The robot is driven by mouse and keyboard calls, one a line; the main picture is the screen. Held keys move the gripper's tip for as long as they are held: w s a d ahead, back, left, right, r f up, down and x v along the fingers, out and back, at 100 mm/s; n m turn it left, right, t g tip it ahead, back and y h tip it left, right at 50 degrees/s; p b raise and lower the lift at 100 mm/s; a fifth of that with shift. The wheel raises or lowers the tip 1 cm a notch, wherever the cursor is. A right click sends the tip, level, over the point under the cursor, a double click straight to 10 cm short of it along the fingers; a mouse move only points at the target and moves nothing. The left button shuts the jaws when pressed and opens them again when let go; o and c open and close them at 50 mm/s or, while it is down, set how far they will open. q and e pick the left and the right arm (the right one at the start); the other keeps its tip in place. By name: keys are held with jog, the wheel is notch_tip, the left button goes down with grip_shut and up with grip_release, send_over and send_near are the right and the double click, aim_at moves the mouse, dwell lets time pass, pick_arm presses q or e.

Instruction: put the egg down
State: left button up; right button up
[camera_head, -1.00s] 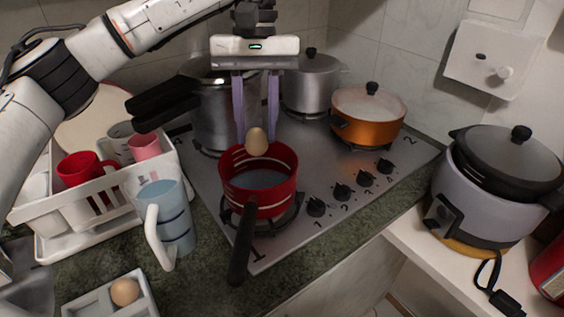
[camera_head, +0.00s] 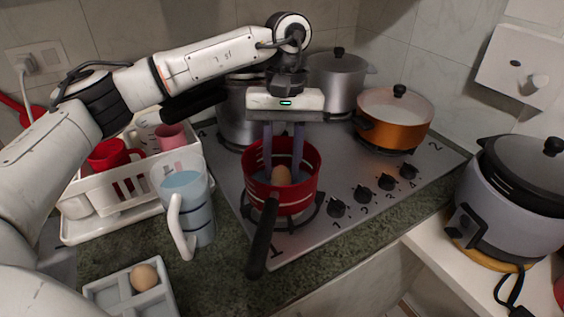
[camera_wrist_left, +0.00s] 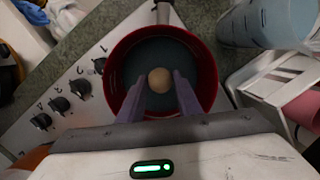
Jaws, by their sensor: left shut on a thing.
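A brown egg (camera_head: 281,175) is between the fingertips of my left gripper (camera_head: 283,172), low inside the red pot (camera_head: 312,160). In the left wrist view the egg (camera_wrist_left: 160,80) sits between the two purple fingers (camera_wrist_left: 158,92), over the blue-grey inside of the pot (camera_wrist_left: 205,62). The left gripper is shut on the egg and points down into the pot. The pot stands on the front burner, its dark handle (camera_head: 262,240) toward the counter's front edge. Whether the egg touches the pot's bottom cannot be told. My right gripper is not in view.
A second egg (camera_head: 144,277) lies in a grey holder (camera_head: 165,300) on the counter. A blue pitcher (camera_head: 200,210) stands left of the pot, before a white dish rack (camera_head: 115,205) with mugs. Steel pots and an orange pot (camera_head: 392,128) stand behind. A cooker (camera_head: 515,215) is at right.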

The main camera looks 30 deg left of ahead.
pick_arm(q)
jog(key=shift+f, duration=0.2)
jog(key=o, duration=1)
jog(key=shift+o, duration=0.2)
jog(key=shift+r, duration=0.15)
notch_tip(320, 180, up, 12)
jog(key=w, duration=0.2)
jog(key=shift+a+p, duration=0.3)
jog(key=shift+p, duration=0.1)
